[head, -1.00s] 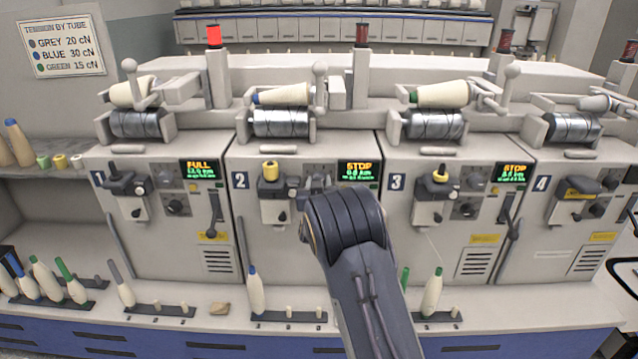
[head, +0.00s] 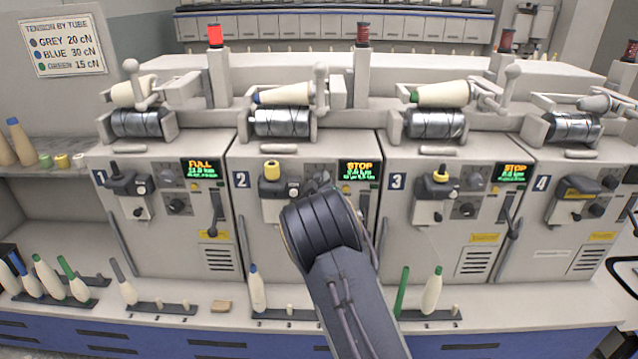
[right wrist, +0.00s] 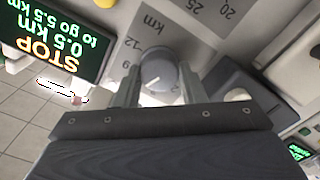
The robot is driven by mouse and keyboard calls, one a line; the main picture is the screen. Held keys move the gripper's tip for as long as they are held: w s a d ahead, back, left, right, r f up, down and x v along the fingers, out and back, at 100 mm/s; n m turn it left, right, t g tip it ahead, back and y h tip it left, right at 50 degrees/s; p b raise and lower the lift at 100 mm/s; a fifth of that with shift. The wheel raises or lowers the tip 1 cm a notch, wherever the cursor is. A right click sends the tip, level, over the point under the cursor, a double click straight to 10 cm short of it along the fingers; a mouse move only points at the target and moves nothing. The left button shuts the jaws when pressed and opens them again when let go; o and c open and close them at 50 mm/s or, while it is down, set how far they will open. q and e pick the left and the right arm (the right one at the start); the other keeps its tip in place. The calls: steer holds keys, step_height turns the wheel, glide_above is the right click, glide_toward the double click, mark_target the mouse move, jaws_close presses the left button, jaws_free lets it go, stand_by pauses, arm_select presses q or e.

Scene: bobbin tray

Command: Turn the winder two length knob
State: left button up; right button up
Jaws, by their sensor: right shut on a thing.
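Winder two (head: 241,180) is the second machine from the left, with a lit STOP display (head: 358,172). In the right wrist view its length knob (right wrist: 157,70) is a round grey knob on a plate with a km scale, with numbers such as 9, 12, 20 and 25 around it. My right gripper (right wrist: 160,84) is shut on this knob, one finger on each side. In the head view my right arm hides the knob and most of the gripper. The display (right wrist: 52,42) appears upside down in the right wrist view, reading STOP, 0.5 km. My left gripper is not in view.
Winder one (head: 140,230), winder three (head: 425,235) and winder four (head: 570,235) stand alongside. Several bobbins stand in trays on the front ledge (head: 200,325). A tension sign (head: 63,45) hangs at the left.

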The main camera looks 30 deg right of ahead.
stand_by(0.3)
steer(key=o, duration=1)
steer(key=v, duration=0.8)
steer(key=shift+w, duration=0.1)
